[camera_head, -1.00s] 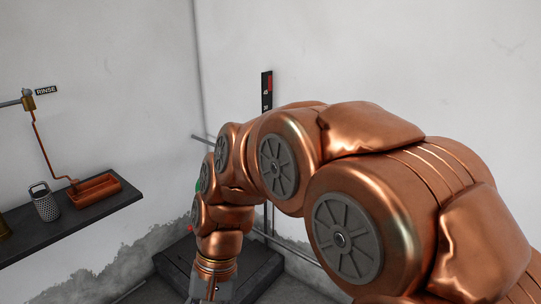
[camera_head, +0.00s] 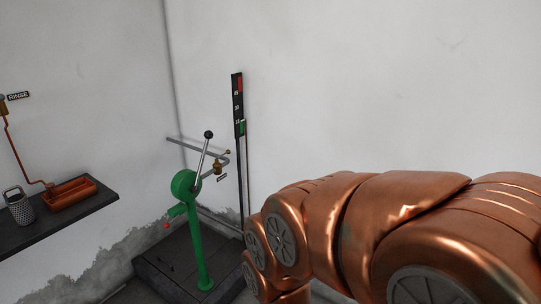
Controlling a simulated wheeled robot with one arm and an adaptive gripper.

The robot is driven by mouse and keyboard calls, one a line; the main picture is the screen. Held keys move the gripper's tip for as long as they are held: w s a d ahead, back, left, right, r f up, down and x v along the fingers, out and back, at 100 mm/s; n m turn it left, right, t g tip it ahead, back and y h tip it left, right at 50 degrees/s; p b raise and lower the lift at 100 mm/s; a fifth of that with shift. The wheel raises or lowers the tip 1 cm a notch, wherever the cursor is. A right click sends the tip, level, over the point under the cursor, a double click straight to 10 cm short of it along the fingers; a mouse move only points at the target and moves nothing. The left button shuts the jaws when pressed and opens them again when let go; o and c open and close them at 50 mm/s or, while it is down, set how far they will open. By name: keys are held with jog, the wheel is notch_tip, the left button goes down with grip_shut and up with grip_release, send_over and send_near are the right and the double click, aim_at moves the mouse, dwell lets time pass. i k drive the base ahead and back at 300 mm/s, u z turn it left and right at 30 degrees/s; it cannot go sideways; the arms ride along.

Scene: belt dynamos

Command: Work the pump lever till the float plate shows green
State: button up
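A green hand pump (camera_head: 186,184) stands on a dark plinth in the corner. Its metal pump lever (camera_head: 203,155) with a black knob points up and leans slightly right. Whether that green part is the float plate I cannot tell. My copper arm fills the lower right, to the right of the pump and clear of the lever. My gripper is below the picture edge and out of view.
A dark shelf (camera_head: 62,222) on the left wall holds a grater-like can (camera_head: 19,206) and a copper tray (camera_head: 70,193). A "RINSE" sign (camera_head: 18,96) hangs above. A grey pipe (camera_head: 186,143) with a brass tap (camera_head: 218,168) runs behind the pump. The dark plinth (camera_head: 160,262) is low.

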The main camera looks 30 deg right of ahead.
aim_at(208, 134)
jog(key=z, duration=0.2)
jog(key=k, duration=0.5)
jog(key=u, duration=0.4)
jog(key=i, duration=1.55)
jog(key=z, duration=2.05)
jog(key=i, duration=0.5)
jog(key=u, duration=2.75)
